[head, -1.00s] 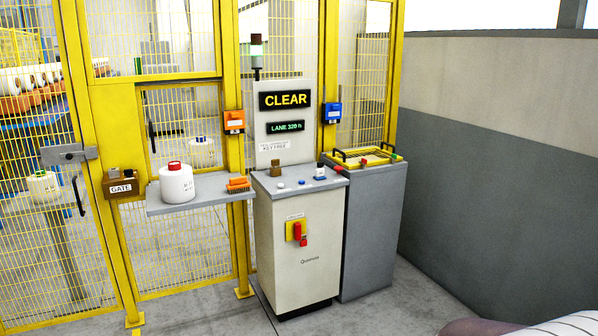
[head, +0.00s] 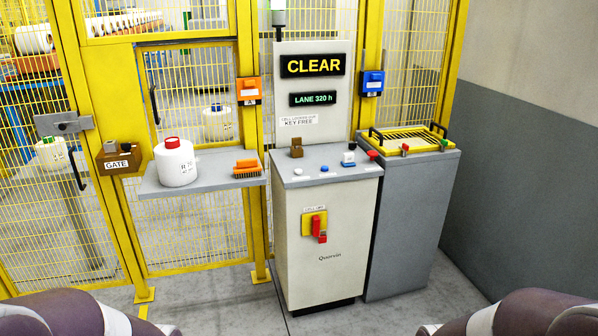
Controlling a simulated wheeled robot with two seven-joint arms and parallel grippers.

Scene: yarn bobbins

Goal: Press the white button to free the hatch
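The white button (head: 298,171) is a small round cap on the sloped top of the grey-white console (head: 322,235), left of a blue button (head: 323,168). Nothing touches it. The hatch appears to be the yellow-framed mesh panel (head: 200,75) above the grey shelf, with a dark handle (head: 155,105); it looks closed. The console's display (head: 313,65) reads CLEAR. Neither gripper is in view; only parts of my arms show at the bottom left and right corners.
A white bobbin (head: 176,167) with a red top and an orange brush (head: 247,171) stand on the shelf (head: 205,187). A brown GATE box (head: 118,160) is to the left. A grey cabinet (head: 410,225) stands right of the console. The floor in front looks clear.

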